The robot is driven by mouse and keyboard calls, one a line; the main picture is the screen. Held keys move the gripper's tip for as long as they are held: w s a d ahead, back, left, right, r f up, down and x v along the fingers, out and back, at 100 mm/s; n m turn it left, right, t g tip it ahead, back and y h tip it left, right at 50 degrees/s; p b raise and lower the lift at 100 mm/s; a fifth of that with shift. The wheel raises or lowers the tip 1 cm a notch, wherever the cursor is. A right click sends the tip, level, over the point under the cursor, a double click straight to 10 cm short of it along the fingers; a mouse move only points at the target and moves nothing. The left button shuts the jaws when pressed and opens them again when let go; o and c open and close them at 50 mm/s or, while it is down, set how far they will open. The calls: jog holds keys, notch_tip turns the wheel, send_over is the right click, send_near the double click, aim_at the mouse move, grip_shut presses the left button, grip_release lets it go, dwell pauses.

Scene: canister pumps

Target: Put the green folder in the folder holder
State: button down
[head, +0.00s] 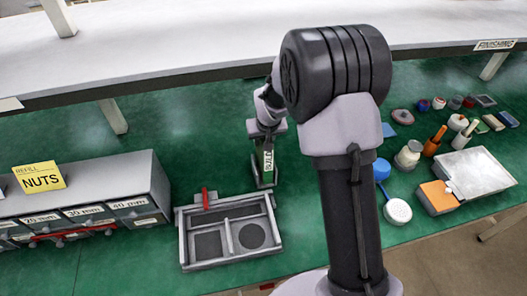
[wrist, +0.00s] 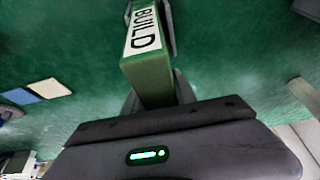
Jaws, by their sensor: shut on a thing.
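The green folder (head: 268,161) is narrow and box-like, with a white spine label reading BUILD. It is in my gripper (head: 264,178), left of my arm's large dark joint in the head view. In the wrist view, the folder (wrist: 148,75) sticks out between the grey fingers, its label towards the top. My gripper is shut on it. I cannot tell how far it is above the green bench top. I cannot make out a folder holder in either view; my arm hides part of the bench.
A grey divided tray (head: 186,240) with a red clip lies below my gripper. A drawer cabinet (head: 120,180) with a yellow NUTS sign is at left. At right are a white pad (head: 470,172), an orange block (head: 438,195) and several small parts. A raised shelf (head: 190,45) spans the back.

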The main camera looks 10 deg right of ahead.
jog(key=shift+f+b, duration=0.6)
jog(key=shift+f, duration=1.55)
jog(key=c, duration=1)
grip_release()
jog(key=p+v, duration=0.3)
jog(key=v, duration=0.9)
jog(key=shift+r, duration=0.4)
jog(key=s+a+r+m+t+y, duration=0.1)
jog(key=s+a+r+m, duration=0.15)
jog(key=s+r, duration=1.45)
jog(key=shift+m+y, duration=0.5)
jog(key=shift+m, duration=0.45)
jog(key=s, duration=0.4)
jog(key=s+a, duration=0.1)
jog(key=s, duration=0.6)
jog(key=shift+s+a+f, duration=0.1)
jog(key=shift+s+a, duration=0.15)
jog(key=shift+s, duration=0.15)
